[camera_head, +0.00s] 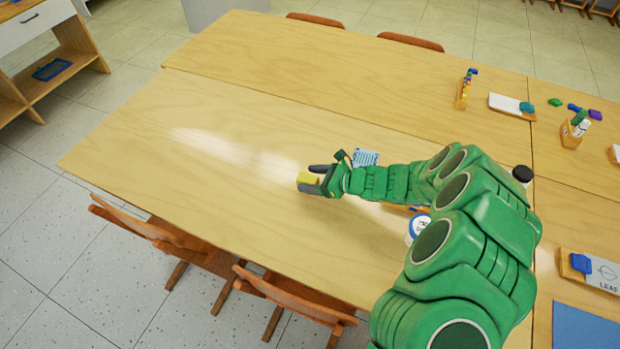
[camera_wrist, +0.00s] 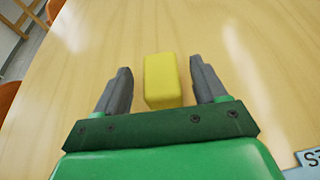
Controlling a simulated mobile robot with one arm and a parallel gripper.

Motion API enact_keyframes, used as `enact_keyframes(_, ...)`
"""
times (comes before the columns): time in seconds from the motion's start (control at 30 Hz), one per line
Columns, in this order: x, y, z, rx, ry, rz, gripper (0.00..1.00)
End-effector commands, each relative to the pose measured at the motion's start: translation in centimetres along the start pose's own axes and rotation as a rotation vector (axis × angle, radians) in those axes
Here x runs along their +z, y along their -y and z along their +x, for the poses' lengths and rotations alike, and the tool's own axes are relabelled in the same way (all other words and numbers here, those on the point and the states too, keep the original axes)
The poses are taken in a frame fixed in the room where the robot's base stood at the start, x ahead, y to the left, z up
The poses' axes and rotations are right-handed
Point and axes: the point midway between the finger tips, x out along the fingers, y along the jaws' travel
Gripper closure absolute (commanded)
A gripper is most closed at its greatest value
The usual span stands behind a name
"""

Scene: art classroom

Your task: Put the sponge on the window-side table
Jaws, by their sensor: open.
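The yellow sponge (camera_wrist: 161,80) lies on the wooden table (camera_wrist: 250,80), between the two grey fingers of my gripper (camera_wrist: 162,85) in the wrist view. Gaps show between the sponge and both fingers. In the head view the sponge (camera_head: 306,178) sits at the tip of my gripper (camera_head: 318,180), low over the table (camera_head: 200,130). My gripper is open. The sponge's lower side is partly hidden by the fingers in the head view. I cannot tell which table is the window-side one, as no window shows.
A blue striped cloth (camera_head: 366,157) and a round white-lidded jar (camera_head: 419,226) lie near my arm. Pen holders (camera_head: 463,90) and a whiteboard with a teal eraser (camera_head: 512,105) stand at the right. Chairs (camera_head: 150,232) line the near edge. The table's left part is clear.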

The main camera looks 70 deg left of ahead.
Motion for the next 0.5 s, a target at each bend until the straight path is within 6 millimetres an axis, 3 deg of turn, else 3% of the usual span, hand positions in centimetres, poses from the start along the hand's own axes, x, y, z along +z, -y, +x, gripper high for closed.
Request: enact_keyframes(0.5,0.0,0.1,-6.2,-0.004,0.001,0.001,0.29)
